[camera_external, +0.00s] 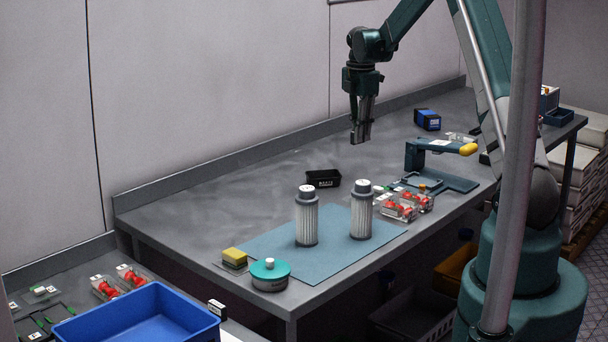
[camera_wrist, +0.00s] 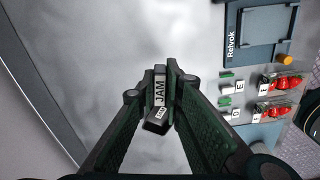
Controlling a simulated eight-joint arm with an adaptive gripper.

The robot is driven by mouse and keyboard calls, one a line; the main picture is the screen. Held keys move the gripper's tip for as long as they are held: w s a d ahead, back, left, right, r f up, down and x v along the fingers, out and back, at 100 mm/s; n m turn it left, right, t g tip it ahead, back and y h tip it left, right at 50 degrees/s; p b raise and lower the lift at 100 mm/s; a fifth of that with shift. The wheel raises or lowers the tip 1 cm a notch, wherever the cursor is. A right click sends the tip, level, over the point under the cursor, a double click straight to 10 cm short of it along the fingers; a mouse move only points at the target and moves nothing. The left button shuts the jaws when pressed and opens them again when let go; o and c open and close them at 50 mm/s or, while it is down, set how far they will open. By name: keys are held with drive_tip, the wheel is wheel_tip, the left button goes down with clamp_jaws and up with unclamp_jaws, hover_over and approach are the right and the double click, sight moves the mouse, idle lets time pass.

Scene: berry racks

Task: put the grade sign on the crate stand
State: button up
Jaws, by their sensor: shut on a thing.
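My gripper (camera_external: 360,132) is raised above the back of the grey bench, pointing down. In the wrist view, my gripper (camera_wrist: 163,76) is shut on a small sign (camera_wrist: 160,92) lettered JAM, which I take as the grade sign. The fingers flank the sign, and its lettered faces show between them. In the outside view the sign is too small to tell from the fingertips. A small black-and-white block (camera_external: 217,308) stands beside the blue crate (camera_external: 140,318) at the lower left. I cannot tell whether it is the crate stand.
A blue mat (camera_external: 270,235) bears two ribbed white cylinders (camera_external: 306,218) (camera_external: 361,212). A small black tray (camera_external: 323,179) lies behind them. A teal device (camera_external: 417,158) with a yellow-ended arm stands right, near strawberry packs (camera_external: 398,208). The bench's back left is clear.

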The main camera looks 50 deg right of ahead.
drive_tip(key=s+a+f+m+b, duration=0.2)
drive_tip(key=a+m+b, duration=0.4)
drive_tip(key=a, duration=3.8)
drive_tip(key=m, duration=0.9)
drive_tip(key=shift+s+a+m, duration=0.2)
drive_tip(key=shift+a+m, duration=0.05)
drive_tip(key=shift+m, duration=0.15)
drive_tip(key=shift+f, duration=0.1)
drive_tip(key=a+f, duration=0.1)
drive_tip(key=a, duration=0.5)
drive_tip(key=w+a, duration=0.1)
drive_tip(key=a, duration=0.6)
drive_tip(key=w+a+f, duration=0.1)
drive_tip(key=a, duration=0.6)
drive_tip(key=shift+w+f, duration=0.1)
drive_tip(key=shift+f, duration=0.2)
drive_tip(key=s+a+f, duration=0.1)
drive_tip(key=a, duration=0.9)
drive_tip(key=s+a+f, duration=0.2)
drive_tip(key=a, duration=0.8)
drive_tip(key=shift+s+b, duration=0.15)
drive_tip(key=shift+b, duration=0.15)
